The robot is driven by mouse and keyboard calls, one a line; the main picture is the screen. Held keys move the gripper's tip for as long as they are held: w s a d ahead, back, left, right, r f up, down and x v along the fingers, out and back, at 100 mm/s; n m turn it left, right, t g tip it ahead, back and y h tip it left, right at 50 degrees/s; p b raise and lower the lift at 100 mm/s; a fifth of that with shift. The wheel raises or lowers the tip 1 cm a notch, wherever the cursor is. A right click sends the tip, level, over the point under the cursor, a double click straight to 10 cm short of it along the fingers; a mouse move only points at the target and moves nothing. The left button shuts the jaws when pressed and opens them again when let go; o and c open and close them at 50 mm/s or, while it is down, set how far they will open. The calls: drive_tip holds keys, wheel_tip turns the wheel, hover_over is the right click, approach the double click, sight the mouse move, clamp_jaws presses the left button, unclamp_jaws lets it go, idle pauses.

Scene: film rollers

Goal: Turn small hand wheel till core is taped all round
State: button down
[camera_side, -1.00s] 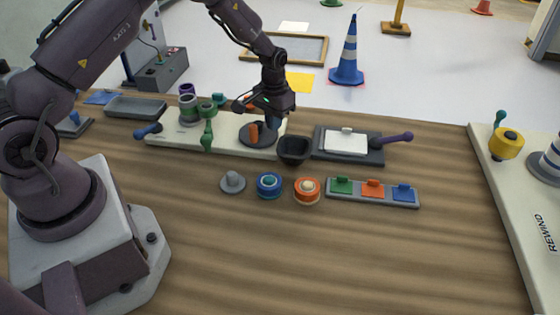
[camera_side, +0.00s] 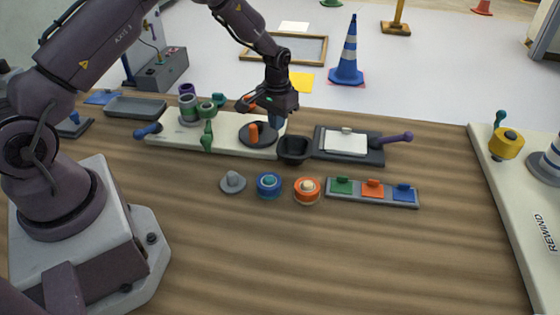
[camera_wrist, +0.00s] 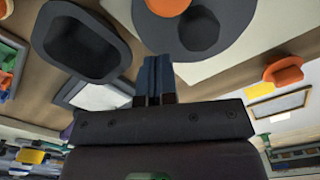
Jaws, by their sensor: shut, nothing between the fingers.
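A dark round hand wheel (camera_side: 266,141) with an upright orange knob (camera_side: 253,133) sits at the right end of a cream board (camera_side: 228,149). A grey and green cylinder (camera_side: 188,106), which looks like the core, stands on the board's left part; how much tape is around it is too small to tell. My gripper (camera_side: 276,123) is shut and empty, its blue fingertips just over the wheel's right rear side, apart from the knob. In the wrist view my shut fingers (camera_wrist: 155,75) point towards the wheel (camera_wrist: 222,22) and the orange knob (camera_wrist: 168,5); contact cannot be told.
A black cup (camera_side: 293,150) stands just right of the wheel, beside a dark plate with a purple handle (camera_side: 396,138). A green-handled part (camera_side: 207,133) stands at the board's front. Several small spools and a colored-clip tray (camera_side: 330,198) lie in front. The near table is clear.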

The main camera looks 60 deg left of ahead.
drive_tip(key=shift+w+d, duration=0.25)
drive_tip(key=shift+w, duration=0.1)
drive_tip(key=shift+w+d, duration=0.1)
drive_tip(key=shift+w+d, duration=0.4)
drive_tip(key=shift+w, duration=0.15)
drive_tip(key=shift+w+d, duration=0.5)
drive_tip(key=shift+w, duration=0.2)
drive_tip(key=shift+c, duration=0.4)
unclamp_jaws()
